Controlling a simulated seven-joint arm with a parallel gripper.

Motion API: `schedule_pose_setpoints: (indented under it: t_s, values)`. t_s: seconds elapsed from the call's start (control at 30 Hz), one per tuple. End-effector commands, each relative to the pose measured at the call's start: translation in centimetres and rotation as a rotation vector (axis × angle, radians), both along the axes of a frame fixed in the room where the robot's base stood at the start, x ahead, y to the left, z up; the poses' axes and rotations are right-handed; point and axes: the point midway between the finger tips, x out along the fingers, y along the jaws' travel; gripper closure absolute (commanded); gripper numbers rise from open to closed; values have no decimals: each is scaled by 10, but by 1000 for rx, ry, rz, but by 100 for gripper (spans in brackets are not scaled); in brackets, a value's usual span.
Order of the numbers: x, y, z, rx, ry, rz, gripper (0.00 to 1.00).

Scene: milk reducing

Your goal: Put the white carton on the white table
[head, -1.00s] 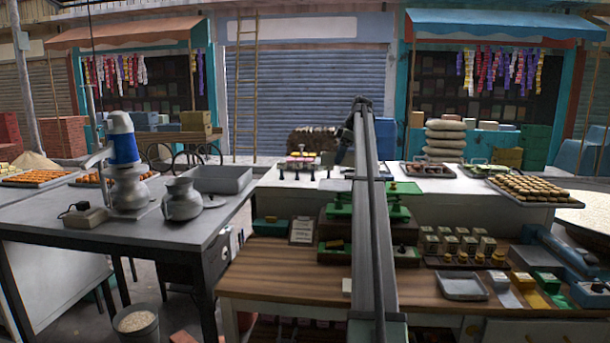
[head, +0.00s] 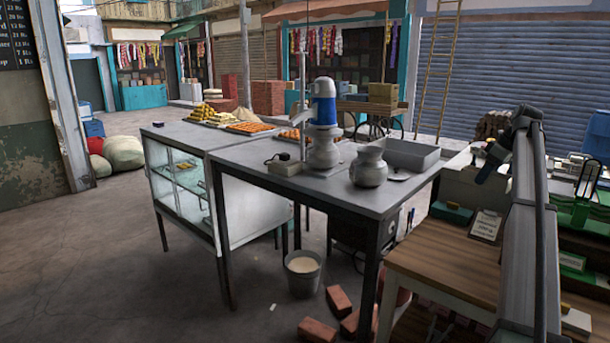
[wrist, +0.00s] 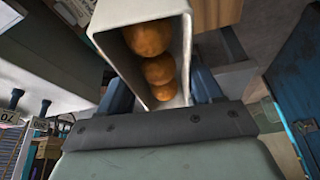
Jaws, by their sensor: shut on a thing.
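A white carton (wrist: 187,55) shows in the wrist view with its open end toward the camera and several orange round things stacked inside. My gripper (wrist: 160,88) is shut on the carton, with dark blue fingers on either side. I cannot make out the carton or the fingertips in the head view, where my arm fills part of the right side. A white table (head: 462,180) stands at the right of the head view, partly hidden behind my arm.
A wooden counter (head: 450,265) stands at front right. Bricks (head: 318,330) and a bucket (head: 302,275) are on the floor. Open floor lies left.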

Motion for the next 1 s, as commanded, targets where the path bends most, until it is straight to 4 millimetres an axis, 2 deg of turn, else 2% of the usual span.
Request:
schedule_pose_setpoints:
  t_s: [0.03,0.1,0.37,0.6,0.8,1.0]
  values:
    - [-10,31,-14,-1,1,-12,63]
    - [-16,61,-27,0,0,-36,63]
    - [-47,172,-74,0,0,-128,63]
    - [-93,268,-118,0,0,-212,63]
    - [-135,332,-148,-1,-1,-280,63]
    - [-162,369,-166,0,0,-323,63]
